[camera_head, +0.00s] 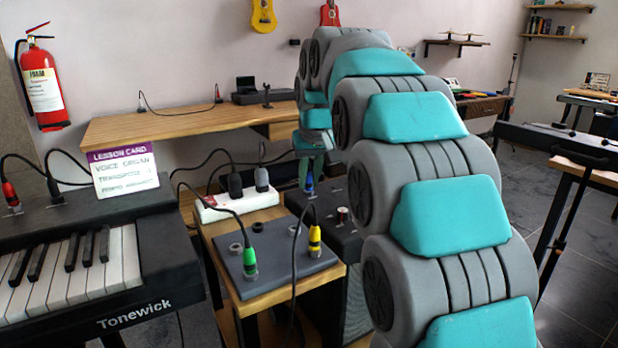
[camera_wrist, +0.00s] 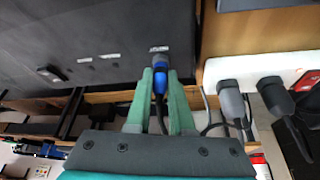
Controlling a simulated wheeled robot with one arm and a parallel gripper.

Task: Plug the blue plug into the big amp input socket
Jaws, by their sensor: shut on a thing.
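The blue plug (camera_head: 309,184) points down over the top of the big dark amp (camera_head: 352,236). In the wrist view the blue plug (camera_wrist: 160,78) sits between the green fingers of my gripper (camera_wrist: 160,88), which is shut on it. The amp's dark panel (camera_wrist: 90,30) fills the upper left there. The plug's front end meets a grey ring by a small pale label on the panel, at the input socket (camera_wrist: 159,58). I cannot tell how deep the plug sits. In the head view my gripper (camera_head: 311,163) is partly hidden by my arm.
A grey pedal box (camera_head: 275,262) in front holds a green plug (camera_head: 249,262) and a yellow plug (camera_head: 314,239). A keyboard (camera_head: 75,265) is at the left. Several loose cables arch nearby.

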